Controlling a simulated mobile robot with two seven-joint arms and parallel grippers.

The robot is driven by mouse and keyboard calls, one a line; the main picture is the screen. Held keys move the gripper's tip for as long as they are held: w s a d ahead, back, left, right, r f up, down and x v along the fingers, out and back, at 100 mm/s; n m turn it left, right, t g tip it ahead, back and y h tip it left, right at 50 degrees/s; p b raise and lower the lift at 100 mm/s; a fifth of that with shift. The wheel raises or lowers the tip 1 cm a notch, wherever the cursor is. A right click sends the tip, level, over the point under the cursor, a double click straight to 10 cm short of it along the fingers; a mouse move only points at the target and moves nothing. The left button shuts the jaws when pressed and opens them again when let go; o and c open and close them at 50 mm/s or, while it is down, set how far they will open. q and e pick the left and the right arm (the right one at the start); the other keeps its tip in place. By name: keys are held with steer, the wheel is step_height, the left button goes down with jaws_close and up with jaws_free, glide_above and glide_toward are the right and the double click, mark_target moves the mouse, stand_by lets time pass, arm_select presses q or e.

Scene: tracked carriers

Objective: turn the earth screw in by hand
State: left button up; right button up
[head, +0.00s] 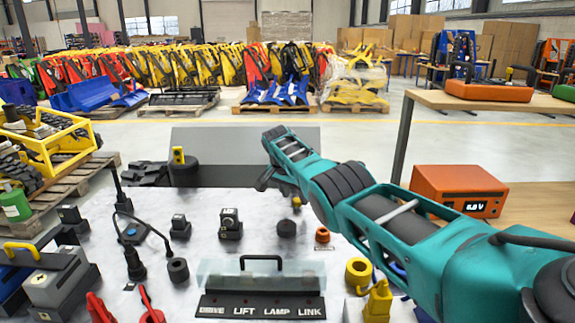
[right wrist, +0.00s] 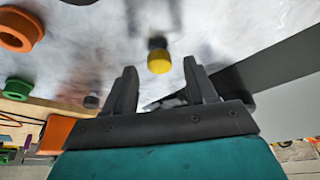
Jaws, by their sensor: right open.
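A small knob with a yellow head and a dark stem, which looks like the earth screw (head: 297,202), stands on the pale panel (head: 205,205) in the head view. In the right wrist view the yellow-headed screw (right wrist: 159,62) shows just past the gap between my fingertips, near the middle. My right gripper (head: 264,183) is a little left of and above the screw in the head view, partly hidden by its own arm. In the right wrist view its fingers (right wrist: 160,78) are apart with nothing between them. How deep the screw sits cannot be told. My left gripper is out of view.
A black plate with lettering and a clear cover (head: 262,305) is at the panel's front. An orange collar (head: 323,236), a yellow ring (head: 358,274) and several dark knobs stand around. An orange box with a display (head: 459,190) is on the right. Cables lie left.

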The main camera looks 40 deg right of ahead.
steer(key=p+v, duration=0.2)
steer(key=v, duration=0.1)
steer(key=shift+a+r, duration=0.1)
steer(key=shift+r, duration=0.3)
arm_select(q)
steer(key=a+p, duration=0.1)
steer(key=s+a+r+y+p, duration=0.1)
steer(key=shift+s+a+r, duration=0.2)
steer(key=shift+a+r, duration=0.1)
arm_select(e)
steer(key=v, duration=0.7)
steer(key=shift+a+r, duration=0.2)
steer(key=shift+r, duration=0.05)
steer(key=shift+s+d, duration=0.1)
